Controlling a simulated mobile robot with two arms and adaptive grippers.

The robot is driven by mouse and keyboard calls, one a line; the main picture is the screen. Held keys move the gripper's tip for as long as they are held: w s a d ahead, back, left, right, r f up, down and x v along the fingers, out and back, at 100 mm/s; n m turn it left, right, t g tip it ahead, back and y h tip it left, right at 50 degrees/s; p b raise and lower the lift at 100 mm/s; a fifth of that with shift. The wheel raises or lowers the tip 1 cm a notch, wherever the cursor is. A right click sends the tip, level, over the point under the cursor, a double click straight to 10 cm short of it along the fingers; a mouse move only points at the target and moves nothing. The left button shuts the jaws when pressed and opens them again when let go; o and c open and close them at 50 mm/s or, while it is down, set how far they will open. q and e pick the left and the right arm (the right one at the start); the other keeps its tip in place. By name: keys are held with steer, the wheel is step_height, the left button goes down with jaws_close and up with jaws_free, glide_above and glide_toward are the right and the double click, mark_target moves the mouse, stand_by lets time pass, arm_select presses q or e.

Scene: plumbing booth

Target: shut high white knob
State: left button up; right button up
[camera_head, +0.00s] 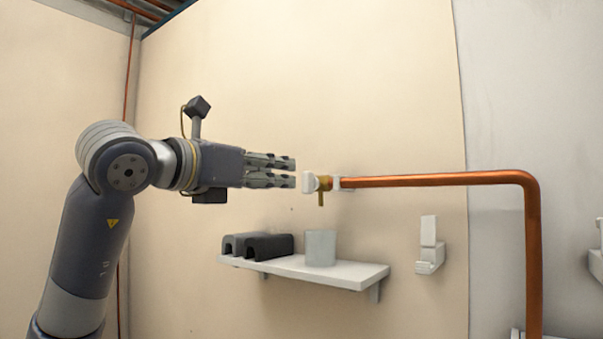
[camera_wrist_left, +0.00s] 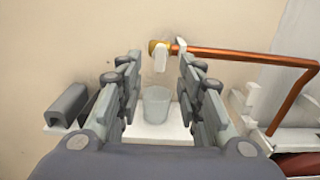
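The white knob (camera_head: 309,182) sits at the left end of a copper pipe, on a brass valve (camera_head: 323,184). In the left wrist view the knob (camera_wrist_left: 160,58) appears ahead, between the two finger sets and beyond their tips. My left gripper (camera_head: 294,171) points right in the head view, its tips just left of the knob with a small gap showing. In the left wrist view the fingers (camera_wrist_left: 158,75) are spread wide with nothing between them. My right gripper is not in view.
The copper pipe (camera_head: 440,179) runs right from the valve and bends down. Below, a white shelf (camera_head: 345,273) holds a grey cup (camera_head: 320,247) and dark channel-shaped pieces (camera_head: 268,246). A white wall bracket (camera_head: 429,246) is to the right. The wall above the pipe is clear.

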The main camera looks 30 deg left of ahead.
mark_target(304, 177)
arm_select(q)
steer(key=w+p, duration=0.1)
steer(key=w, duration=0.1)
steer(key=w+p, duration=0.1)
steer(key=w, duration=0.2)
steer(key=w+d+p, duration=0.1)
steer(key=w, duration=0.1)
steer(key=shift+w+r, duration=0.1)
steer(key=shift+w, duration=0.2)
steer(key=shift+w+d+p, duration=0.15)
steer(key=shift+w+p, duration=0.25)
steer(key=shift+w, duration=0.15)
steer(key=shift+s, duration=0.1)
jaws_close()
